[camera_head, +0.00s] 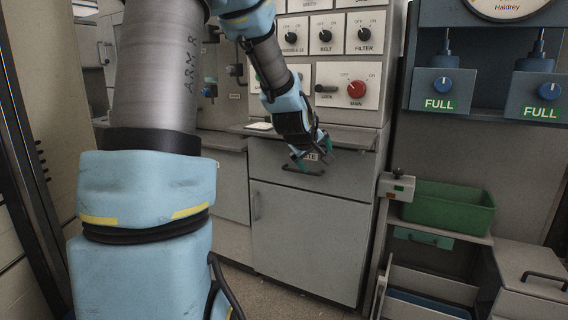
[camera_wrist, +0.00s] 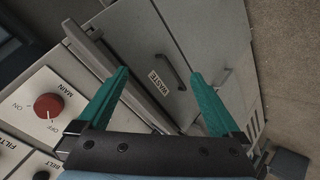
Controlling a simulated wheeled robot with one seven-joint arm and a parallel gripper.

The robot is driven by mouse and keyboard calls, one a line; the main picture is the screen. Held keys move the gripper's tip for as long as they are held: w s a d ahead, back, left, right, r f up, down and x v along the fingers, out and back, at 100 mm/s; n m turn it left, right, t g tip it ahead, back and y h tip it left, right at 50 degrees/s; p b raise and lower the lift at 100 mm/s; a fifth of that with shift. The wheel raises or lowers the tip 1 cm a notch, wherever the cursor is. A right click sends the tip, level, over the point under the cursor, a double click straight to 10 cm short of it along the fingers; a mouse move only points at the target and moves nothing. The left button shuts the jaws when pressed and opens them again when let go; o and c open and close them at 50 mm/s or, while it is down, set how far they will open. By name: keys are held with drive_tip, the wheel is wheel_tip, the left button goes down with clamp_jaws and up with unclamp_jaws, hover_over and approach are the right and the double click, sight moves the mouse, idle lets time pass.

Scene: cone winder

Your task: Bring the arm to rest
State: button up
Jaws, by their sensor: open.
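My gripper (camera_head: 312,158) hangs in front of the grey cabinet, near the drawer marked with a label ending in "TE". In the wrist view my gripper (camera_wrist: 160,98) shows two green fingers spread apart with nothing between them. Beyond them lies the grey waste drawer (camera_wrist: 135,50), labelled "WASTE", with a dark handle (camera_wrist: 171,71). The drawer appears closed. In the head view my arm reaches down from the top, bent, and its fingers partly cover the drawer front; I cannot tell how far they are from it.
Above the drawer is a control panel with a red MAIN knob (camera_head: 356,89) and black FILTER (camera_head: 364,34) and BELT (camera_head: 325,36) knobs. At right, a green bin (camera_head: 447,205) stands on a shelf, below two blue knobs marked FULL. Floor shows at the cabinet's base.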

drive_tip(key=s+a+f+m+g+y, duration=0.25)
drive_tip(key=s+a+f+g, duration=0.2)
drive_tip(key=s+a, duration=0.6)
drive_tip(key=s+a+f+m+g+y, duration=0.2)
drive_tip(key=s+a+f+m+g, duration=0.35)
drive_tip(key=s, duration=0.85)
wheel_tip(320, 180, up, 15)
drive_tip(key=a+n+t+p, duration=0.1)
drive_tip(key=t+p, duration=0.1)
drive_tip(key=p, duration=1.3)
drive_tip(key=shift+w+f+n, duration=0.2)
drive_tip(key=shift+w+n, duration=0.1)
drive_tip(key=shift+n, duration=0.1)
drive_tip(key=shift+a, duration=0.1)
